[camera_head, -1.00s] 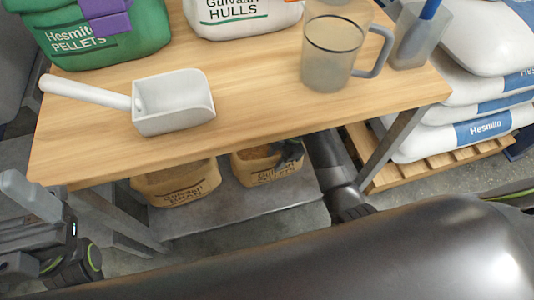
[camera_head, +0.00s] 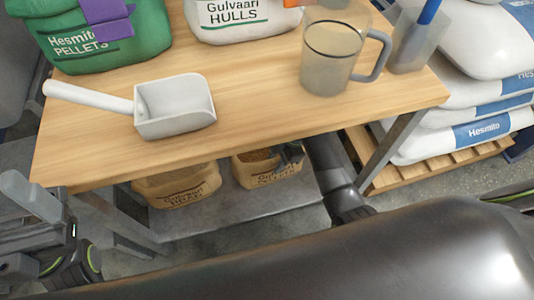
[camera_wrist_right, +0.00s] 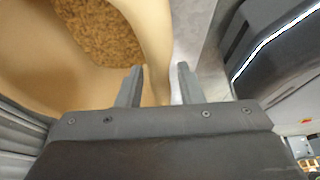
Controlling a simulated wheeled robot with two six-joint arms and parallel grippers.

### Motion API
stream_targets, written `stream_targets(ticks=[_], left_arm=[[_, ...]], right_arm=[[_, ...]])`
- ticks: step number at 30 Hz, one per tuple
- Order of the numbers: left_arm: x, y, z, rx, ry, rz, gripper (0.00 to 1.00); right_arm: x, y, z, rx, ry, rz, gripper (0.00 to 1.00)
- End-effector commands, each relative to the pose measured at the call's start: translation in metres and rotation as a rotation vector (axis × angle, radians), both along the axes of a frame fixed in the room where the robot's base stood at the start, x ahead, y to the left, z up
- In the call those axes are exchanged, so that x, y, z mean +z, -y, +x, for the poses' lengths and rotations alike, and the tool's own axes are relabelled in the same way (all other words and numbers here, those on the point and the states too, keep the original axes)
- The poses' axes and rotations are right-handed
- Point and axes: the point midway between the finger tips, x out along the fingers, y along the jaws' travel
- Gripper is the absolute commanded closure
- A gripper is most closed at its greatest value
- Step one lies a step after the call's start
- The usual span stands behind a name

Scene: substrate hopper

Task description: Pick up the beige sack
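Two open beige sacks stand on the low shelf under the table. The left one (camera_head: 177,187) is partly hidden by the table top. The right one (camera_head: 268,171) is labelled Gulvaari, seemingly "Pellets". My right gripper (camera_head: 289,154) is at the right sack's upper right edge. In the right wrist view my right gripper (camera_wrist_right: 157,82) is open, its fingers apart on either side of the wall of the beige sack (camera_wrist_right: 155,35); brown pellets show inside. Whether the fingers touch it is unclear. My left gripper (camera_head: 28,200) is at the lower left, away from the sacks; its opening is unclear.
The wooden table (camera_head: 250,110) overhangs the shelf (camera_head: 240,213). On it are a white scoop (camera_head: 175,105), a clear jug (camera_head: 328,60), a green sack (camera_head: 110,45) and a white sack (camera_head: 240,18). White sacks (camera_head: 470,130) lie stacked on a pallet (camera_head: 405,172) at right.

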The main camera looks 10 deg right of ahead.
Motion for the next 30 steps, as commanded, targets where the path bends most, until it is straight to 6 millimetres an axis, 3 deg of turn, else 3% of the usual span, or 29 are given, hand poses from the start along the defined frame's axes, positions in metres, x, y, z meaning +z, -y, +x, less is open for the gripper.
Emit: stream_targets(ticks=[1,7,28,30], left_arm=[[0.000,0.000,0.000,0.000,0.000,0.000,0.05],[0.000,0.000,0.000,0.000,0.000,0.001,0.05],[-0.008,0.000,0.000,0.000,0.001,0.001,0.05],[0.000,0.000,0.001,0.003,-0.001,0.003,0.05]], right_arm=[[0.000,0.000,0.000,0.000,0.000,0.000,0.74],[0.000,0.000,0.000,0.000,0.000,0.000,1.00],[0.005,-0.001,0.002,0.001,0.008,0.003,1.00],[0.013,-0.001,0.002,0.000,0.006,0.003,1.00]])
